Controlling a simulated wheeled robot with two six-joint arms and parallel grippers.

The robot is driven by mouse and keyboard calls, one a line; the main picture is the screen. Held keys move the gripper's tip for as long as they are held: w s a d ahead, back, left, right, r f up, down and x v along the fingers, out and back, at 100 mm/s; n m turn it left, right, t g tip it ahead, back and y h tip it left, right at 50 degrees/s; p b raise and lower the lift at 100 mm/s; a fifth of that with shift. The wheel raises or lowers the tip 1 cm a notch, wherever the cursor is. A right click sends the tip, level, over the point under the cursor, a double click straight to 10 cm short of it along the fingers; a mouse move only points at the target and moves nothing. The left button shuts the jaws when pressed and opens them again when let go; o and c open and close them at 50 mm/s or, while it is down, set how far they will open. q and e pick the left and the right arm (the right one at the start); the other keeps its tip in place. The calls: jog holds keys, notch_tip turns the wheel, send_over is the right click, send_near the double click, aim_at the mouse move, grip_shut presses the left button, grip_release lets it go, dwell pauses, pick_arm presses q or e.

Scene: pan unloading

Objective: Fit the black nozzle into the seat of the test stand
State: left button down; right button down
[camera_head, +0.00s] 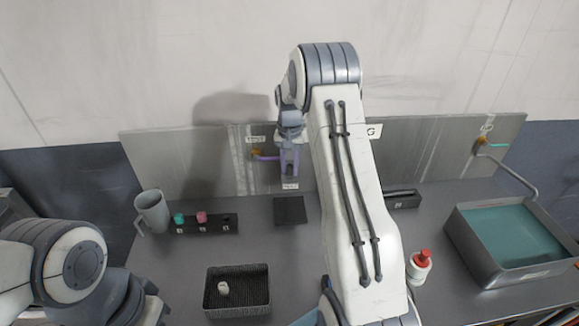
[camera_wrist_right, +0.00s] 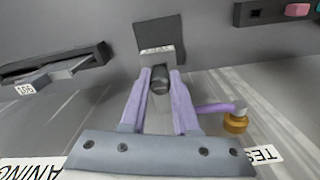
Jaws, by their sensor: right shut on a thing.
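My right gripper (camera_head: 289,172) is in front of the back panel at the test station. In the right wrist view its lavender fingers (camera_wrist_right: 160,75) are shut on the dark, round-ended black nozzle (camera_wrist_right: 159,82). A brass fitting with a purple pipe (camera_head: 264,157) is on the panel beside the gripper, and its brass end (camera_wrist_right: 236,122) shows in the wrist view. The seat of the test stand is not clearly visible; I cannot tell whether the nozzle touches it. My left gripper (camera_head: 148,302) is at the lower left, and its jaws are not clear.
A dark square pad (camera_head: 290,210) lies below the right gripper. A mug (camera_head: 152,212), a black holder (camera_head: 222,224) with coloured pieces, and a bin (camera_head: 238,308) stand left. A red-capped bottle (camera_head: 419,266) and a teal basin (camera_head: 470,247) are right.

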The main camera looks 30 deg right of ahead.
jog(key=shift+f+b, duration=0.35)
jog(key=shift+f, duration=0.4)
dwell(0.3)
jog(key=c, duration=0.6)
grip_release()
jog(key=shift+r, duration=0.15)
jog(key=shift+w+r, duration=0.1)
jog(key=shift+r, duration=0.25)
notch_tip(320, 180, up, 10)
jog(key=b, duration=0.2)
jog(key=shift+f+b, duration=0.2)
jog(key=shift+b, duration=0.15)
